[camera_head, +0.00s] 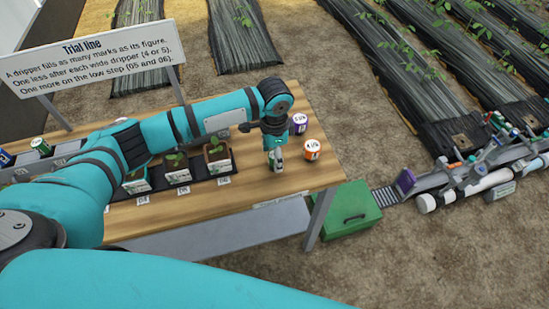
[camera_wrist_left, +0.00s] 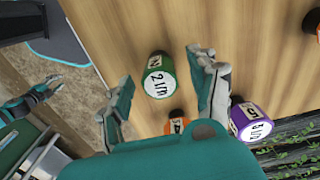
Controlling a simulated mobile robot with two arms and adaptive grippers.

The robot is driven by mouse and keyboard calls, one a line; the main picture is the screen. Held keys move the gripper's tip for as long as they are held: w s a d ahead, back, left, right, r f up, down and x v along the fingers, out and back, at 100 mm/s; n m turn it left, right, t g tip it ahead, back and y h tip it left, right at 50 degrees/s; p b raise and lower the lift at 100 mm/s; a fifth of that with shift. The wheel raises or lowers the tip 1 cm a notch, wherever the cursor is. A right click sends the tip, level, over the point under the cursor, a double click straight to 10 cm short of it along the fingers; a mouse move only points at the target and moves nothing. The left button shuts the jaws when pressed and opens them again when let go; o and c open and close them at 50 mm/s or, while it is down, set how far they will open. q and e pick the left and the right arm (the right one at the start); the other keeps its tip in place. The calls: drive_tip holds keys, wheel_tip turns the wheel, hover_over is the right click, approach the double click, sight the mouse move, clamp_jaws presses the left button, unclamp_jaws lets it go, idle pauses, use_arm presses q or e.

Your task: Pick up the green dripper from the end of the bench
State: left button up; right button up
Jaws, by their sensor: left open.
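My left gripper (camera_head: 276,168) is over the right end of the wooden bench, pointing down. In the left wrist view its two fingers (camera_wrist_left: 163,68) are apart. The green dripper (camera_wrist_left: 158,76), marked 2 L/h, shows between the fingertips in that view, with no clear contact. In the head view the gripper mostly hides that spot. An orange dripper (camera_head: 312,149) and a purple dripper (camera_head: 298,123) stand close by on the bench. They also show in the left wrist view, the orange one (camera_wrist_left: 178,126) partly hidden and the purple one (camera_wrist_left: 248,122) beside a finger.
Potted seedlings (camera_head: 177,168) stand in a dark tray along the bench (camera_head: 240,196). A sign (camera_head: 95,62) rises behind. Another green can (camera_head: 41,146) is at far left. A green box (camera_head: 352,208) sits beyond the bench end. A teal gripper, seemingly my right, shows small in the wrist view.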

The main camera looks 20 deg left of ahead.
use_arm(q)
drive_tip(key=shift+f, duration=0.55)
drive_tip(key=c, duration=1)
drive_tip(key=shift+r, duration=0.15)
drive_tip(key=shift+c, duration=0.2)
